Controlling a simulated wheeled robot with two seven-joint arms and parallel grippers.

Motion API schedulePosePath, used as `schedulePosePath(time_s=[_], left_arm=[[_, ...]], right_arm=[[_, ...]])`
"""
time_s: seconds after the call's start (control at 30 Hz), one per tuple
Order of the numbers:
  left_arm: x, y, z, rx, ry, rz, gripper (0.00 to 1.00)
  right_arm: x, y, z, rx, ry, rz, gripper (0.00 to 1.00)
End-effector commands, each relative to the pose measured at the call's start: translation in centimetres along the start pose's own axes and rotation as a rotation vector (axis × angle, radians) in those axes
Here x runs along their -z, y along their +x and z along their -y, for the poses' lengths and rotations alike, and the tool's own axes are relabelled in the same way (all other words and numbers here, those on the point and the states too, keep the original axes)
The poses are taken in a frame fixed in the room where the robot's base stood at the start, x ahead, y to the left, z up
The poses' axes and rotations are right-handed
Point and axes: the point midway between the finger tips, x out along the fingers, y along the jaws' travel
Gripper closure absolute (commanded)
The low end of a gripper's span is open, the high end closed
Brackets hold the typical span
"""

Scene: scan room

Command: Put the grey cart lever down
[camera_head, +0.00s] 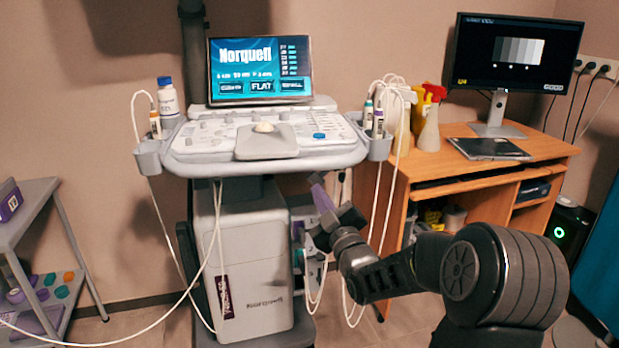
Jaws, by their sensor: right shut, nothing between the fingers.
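The grey and white scanner cart (242,260) stands at centre left, with its control console (215,143) and a lit screen (260,72) on top. I cannot make out a separate grey lever on it for certain. My right gripper (318,185) is in front of the cart's right side, below the console's right end. Its fingers are shut, empty and point up and to the left. My right arm comes in from the lower right and hides part of the cart's side bins (300,228). My left gripper is not in view.
White cables (379,205) hang from the holder (376,143) close to my right gripper. A wooden desk (540,150) with a monitor (515,60) and spray bottles (429,130) stands at right. A grey shelf trolley (38,190) stands at left. Some floor between trolley and cart is clear.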

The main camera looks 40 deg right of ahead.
Motion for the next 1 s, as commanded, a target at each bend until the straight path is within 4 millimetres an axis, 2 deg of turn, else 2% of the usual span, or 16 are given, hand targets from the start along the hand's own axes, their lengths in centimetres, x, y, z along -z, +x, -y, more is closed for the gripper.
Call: schedulePosePath(time_s=[0.2,0.4,1.0], left_arm=[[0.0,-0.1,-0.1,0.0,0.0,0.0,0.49],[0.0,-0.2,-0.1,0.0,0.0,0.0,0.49],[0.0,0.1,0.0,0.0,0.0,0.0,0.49]], right_arm=[[0.1,3.9,0.0,0.0,0.0,-0.002,1.0],[0.1,6.1,0.1,0.0,0.0,-0.002,1.0],[-0.1,6.5,0.1,0.004,-0.012,-0.001,1.0]])
